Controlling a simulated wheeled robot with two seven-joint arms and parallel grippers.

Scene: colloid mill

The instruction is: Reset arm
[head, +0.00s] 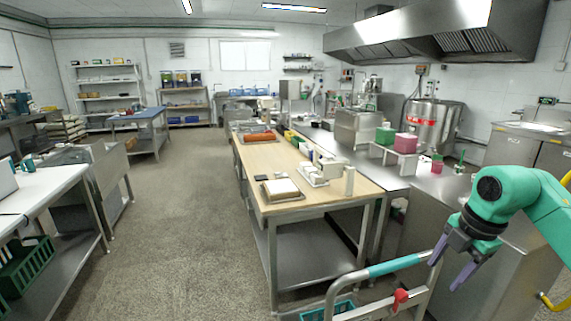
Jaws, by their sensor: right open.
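My right arm comes in from the right edge, green with black joints. My right gripper (448,272) points downward with its two purple fingers apart and nothing between them. It hangs beside the metal rail at the lower right, in front of the steel counter. Whether it touches the rail I cannot tell. My left gripper is not in this view.
A rail (392,266) with a red knob (400,296) stands at the bottom. A wooden-topped table (265,165) bears trays and containers. The floor aisle (185,220) is clear.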

